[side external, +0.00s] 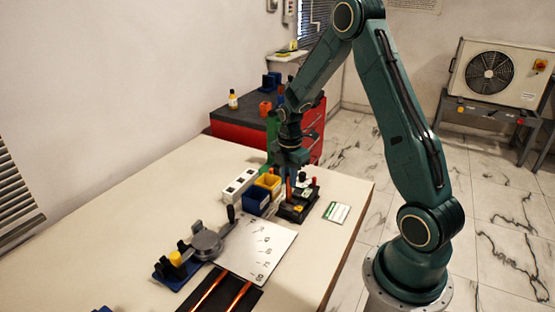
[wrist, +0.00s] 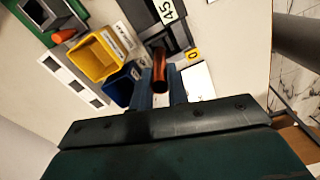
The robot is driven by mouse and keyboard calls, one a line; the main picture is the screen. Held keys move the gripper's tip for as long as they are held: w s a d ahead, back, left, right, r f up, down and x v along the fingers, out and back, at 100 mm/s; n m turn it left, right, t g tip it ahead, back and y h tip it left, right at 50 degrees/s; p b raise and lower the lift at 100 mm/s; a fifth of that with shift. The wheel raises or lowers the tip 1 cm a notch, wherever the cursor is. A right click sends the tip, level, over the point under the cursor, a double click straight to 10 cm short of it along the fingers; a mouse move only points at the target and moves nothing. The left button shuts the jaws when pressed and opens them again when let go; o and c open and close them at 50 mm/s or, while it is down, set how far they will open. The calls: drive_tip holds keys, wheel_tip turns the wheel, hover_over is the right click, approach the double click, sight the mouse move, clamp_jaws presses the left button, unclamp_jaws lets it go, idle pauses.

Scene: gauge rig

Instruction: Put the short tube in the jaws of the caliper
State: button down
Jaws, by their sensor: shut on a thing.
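A copper-coloured tube (wrist: 159,68) is held between the fingers of my gripper (wrist: 162,88) in the wrist view. In the side external view my gripper (side external: 290,166) points down over a dark block (side external: 297,210), and an orange-red tube (side external: 289,189) stands out below it. I cannot tell whether the tube touches the block. A grey device with a round hub and a dark handle (side external: 206,245), probably the caliper, lies nearer the camera, apart from my gripper. Its arm reaches a white marked plate (side external: 262,243). A blue base with black posts and a yellow piece (side external: 175,258) adjoins it.
Yellow (wrist: 97,57) and blue (side external: 256,201) bins and a white slotted block (side external: 238,186) stand close beside the dark block. A black tray (side external: 258,304) with long copper rods lies at the front. A white card (side external: 337,212) lies right. The table's left side is bare.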

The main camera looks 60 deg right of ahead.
sight(289, 201)
drive_tip(key=shift+f, duration=1.85)
drive_tip(key=shift+f, duration=0.2)
drive_tip(key=c, duration=1.4)
unclamp_jaws()
drive_tip(key=shift+o, duration=0.2)
drive_tip(key=shift+r, duration=0.15)
wheel_tip(289, 201, up, 11)
drive_tip(key=shift+r, duration=0.55)
